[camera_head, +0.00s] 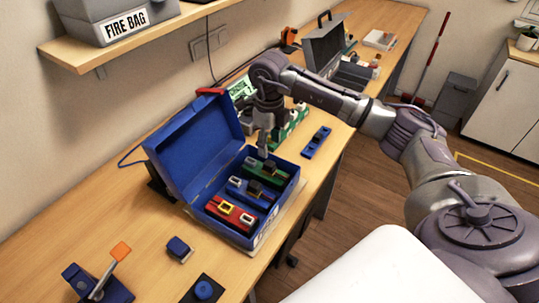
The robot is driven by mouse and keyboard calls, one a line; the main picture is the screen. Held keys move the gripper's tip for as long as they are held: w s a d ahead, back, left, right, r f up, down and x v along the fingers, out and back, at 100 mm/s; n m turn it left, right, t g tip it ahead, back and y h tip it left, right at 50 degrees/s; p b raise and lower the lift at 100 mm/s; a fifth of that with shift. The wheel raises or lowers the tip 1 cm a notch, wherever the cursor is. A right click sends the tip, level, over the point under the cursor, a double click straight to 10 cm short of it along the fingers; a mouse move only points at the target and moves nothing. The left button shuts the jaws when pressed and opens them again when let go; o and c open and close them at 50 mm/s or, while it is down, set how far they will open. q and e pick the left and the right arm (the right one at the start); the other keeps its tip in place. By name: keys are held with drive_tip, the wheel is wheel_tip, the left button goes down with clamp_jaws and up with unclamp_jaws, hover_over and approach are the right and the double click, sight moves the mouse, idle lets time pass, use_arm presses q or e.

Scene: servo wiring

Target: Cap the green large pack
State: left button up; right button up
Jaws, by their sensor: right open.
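The green pack (275,174) lies in the far end of an open blue case (234,238) on the bench. A blue pack (237,186) and a red pack (221,208) with yellow lie nearer in the same case. Small light and dark pieces sit on the packs; I cannot tell which are caps. My right gripper (262,151) is open and points down over the far end of the case, close above the green pack. Whether it touches anything is unclear. My left gripper is not in view.
The case's raised lid (190,150) stands on its left. A blue strip (316,142) lies right of the case, and green boards (292,127) lie behind my gripper. A small blue block (179,248), an orange-tipped lever (120,251) and a blue knob (204,289) are in front.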

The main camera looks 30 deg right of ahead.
drive_tip(key=shift+r, duration=2.15)
